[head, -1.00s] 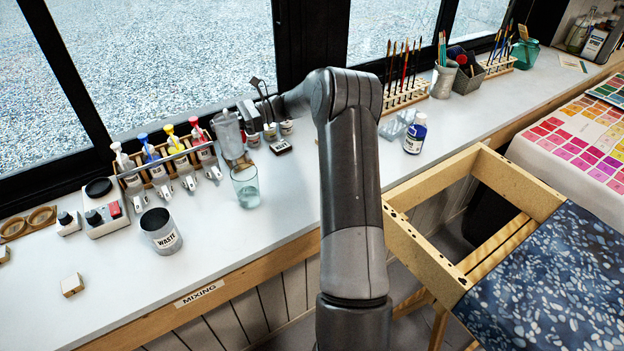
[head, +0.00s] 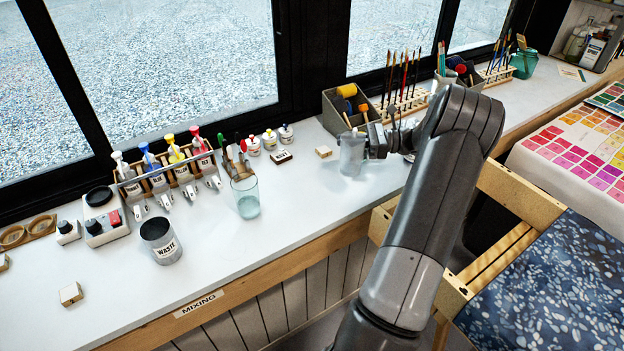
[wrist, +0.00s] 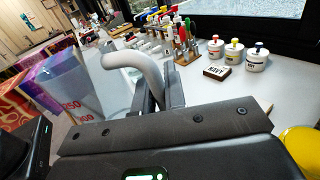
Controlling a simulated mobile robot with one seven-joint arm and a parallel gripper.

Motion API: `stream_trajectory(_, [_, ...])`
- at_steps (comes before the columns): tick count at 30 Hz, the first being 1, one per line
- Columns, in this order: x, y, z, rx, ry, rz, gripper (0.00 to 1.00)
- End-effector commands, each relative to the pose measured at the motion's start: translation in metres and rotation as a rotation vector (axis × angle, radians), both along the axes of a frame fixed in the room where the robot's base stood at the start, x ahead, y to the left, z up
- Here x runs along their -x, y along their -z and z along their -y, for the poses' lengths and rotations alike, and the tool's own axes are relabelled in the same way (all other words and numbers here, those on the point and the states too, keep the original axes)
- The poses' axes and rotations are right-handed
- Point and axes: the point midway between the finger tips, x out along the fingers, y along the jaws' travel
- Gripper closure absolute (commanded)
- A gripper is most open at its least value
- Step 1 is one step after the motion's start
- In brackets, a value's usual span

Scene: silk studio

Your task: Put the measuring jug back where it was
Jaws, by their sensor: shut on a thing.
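The measuring jug (head: 351,156) is a translucent grey vessel, roughly upright over the right part of the white counter. My gripper (head: 376,141) is at its right side, shut on its handle. In the wrist view the jug (wrist: 75,88) fills the left side, with red markings. Its pale curved handle (wrist: 135,63) runs down between my gripper's fingers (wrist: 158,92). I cannot tell whether the jug's base touches the counter. My arm hides part of the counter to the right of it.
A grey caddy (head: 345,108) and a brush rack (head: 402,107) stand close behind the jug. A small wooden block (head: 323,152) lies to its left, beyond it a dark NAVY block (head: 282,157) and small paint pots (head: 269,139). A glass (head: 246,198) stands farther left.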

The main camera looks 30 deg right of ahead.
Motion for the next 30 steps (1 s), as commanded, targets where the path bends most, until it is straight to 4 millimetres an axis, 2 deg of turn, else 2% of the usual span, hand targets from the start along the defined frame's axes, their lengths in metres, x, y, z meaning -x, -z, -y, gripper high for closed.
stream_trajectory(9, [-0.055, 0.040, -0.039, -0.003, -0.005, -0.001, 1.00])
stream_trajectory(15, [-0.083, 0.060, -0.057, -0.002, -0.003, -0.001, 1.00])
stream_trajectory(23, [-0.092, 0.073, -0.062, -0.002, -0.001, -0.001, 1.00])
stream_trajectory(30, [-0.092, 0.104, -0.062, -0.001, -0.001, 0.000, 1.00])
